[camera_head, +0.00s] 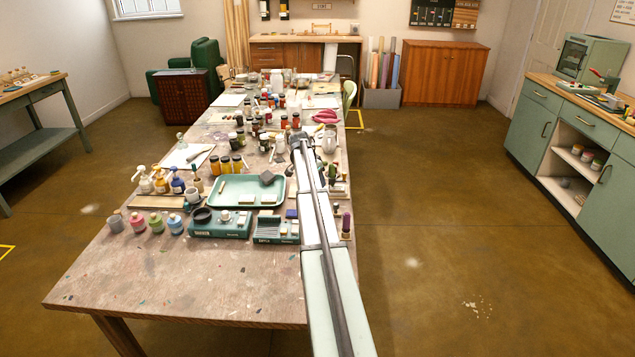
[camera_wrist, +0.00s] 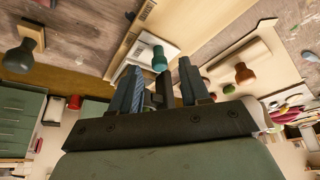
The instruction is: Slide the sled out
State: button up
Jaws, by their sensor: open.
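In the wrist view, a pale block with a teal knob (camera_wrist: 159,60) sits in a light wooden channel (camera_wrist: 120,58); this looks like the sled, though no label confirms it. My gripper (camera_wrist: 158,78) is open, its two dark fingers apart on either side of the knob's line. Nothing is visibly held. I cannot tell whether the fingers reach around the knob or stop short of it. In the head view my gripper (camera_head: 299,138) is small, over the table's right side, and my arm hides what lies under it.
The table (camera_head: 180,285) is crowded with jars, bottles and a green tray (camera_head: 222,203). Its near end is bare. Open floor (camera_head: 430,200) lies to the right.

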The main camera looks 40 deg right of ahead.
jog(key=shift+d+f, duration=0.2)
jog(key=shift+f, duration=0.35)
jog(key=shift+c, duration=0.2)
grip_shut()
